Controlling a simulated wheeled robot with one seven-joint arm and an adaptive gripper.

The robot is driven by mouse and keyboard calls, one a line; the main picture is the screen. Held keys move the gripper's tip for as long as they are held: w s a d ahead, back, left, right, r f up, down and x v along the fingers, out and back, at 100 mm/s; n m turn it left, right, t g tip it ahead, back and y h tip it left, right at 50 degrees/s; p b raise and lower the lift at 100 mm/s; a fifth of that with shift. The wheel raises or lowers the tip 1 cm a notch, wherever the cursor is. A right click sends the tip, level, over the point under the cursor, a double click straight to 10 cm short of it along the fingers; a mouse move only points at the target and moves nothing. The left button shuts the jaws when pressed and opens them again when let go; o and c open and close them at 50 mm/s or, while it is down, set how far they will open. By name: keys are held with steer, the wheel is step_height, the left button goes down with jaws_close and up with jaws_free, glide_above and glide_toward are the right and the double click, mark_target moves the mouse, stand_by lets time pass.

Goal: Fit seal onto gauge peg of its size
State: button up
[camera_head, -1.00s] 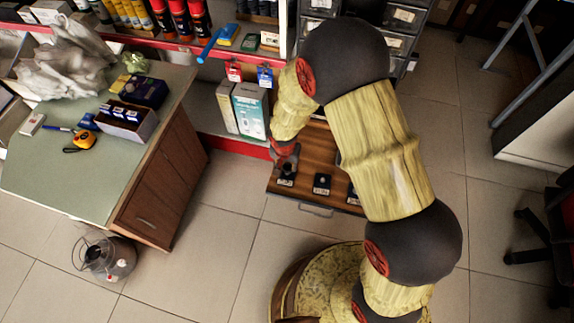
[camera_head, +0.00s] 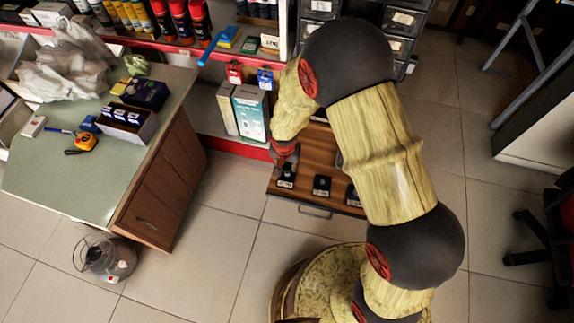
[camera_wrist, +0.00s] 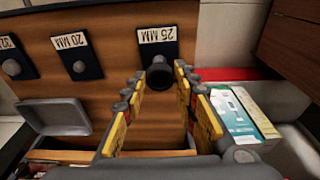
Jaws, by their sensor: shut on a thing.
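A wooden drawer (camera_wrist: 110,75) holds a row of black gauge blocks. The left one has a label reading 32 and a grey peg (camera_wrist: 12,67). The middle block (camera_wrist: 76,57) is labelled 20 MM and has a bare grey peg. The right block (camera_wrist: 158,50) is labelled 25 MM. My gripper (camera_wrist: 160,77) is shut on the dark round seal (camera_wrist: 159,74), at the near edge of the 25 MM block. The peg there is hidden, and I cannot tell whether the seal is around it. In the head view my gripper (camera_head: 285,157) is over the left block.
A grey dish (camera_wrist: 53,117) lies in the drawer, left of my fingers. Boxes (camera_head: 248,112) stand on the shelf left of the drawer. A green-topped counter (camera_head: 70,165) is at the left, and floor is clear before the drawer.

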stand_by(0.7)
steer(key=o, duration=0.5)
steer(key=shift+r, duration=0.1)
steer(key=r+p, duration=0.2)
steer(key=r, duration=0.1)
steer(key=s+r+p, duration=0.1)
steer(key=r+p, duration=0.1)
steer(key=r, duration=0.2)
steer(key=r+p, duration=0.2)
steer(key=r, duration=0.1)
steer(key=shift+s+a+r, duration=0.3)
steer(key=shift+r, duration=0.05)
stand_by(0.8)
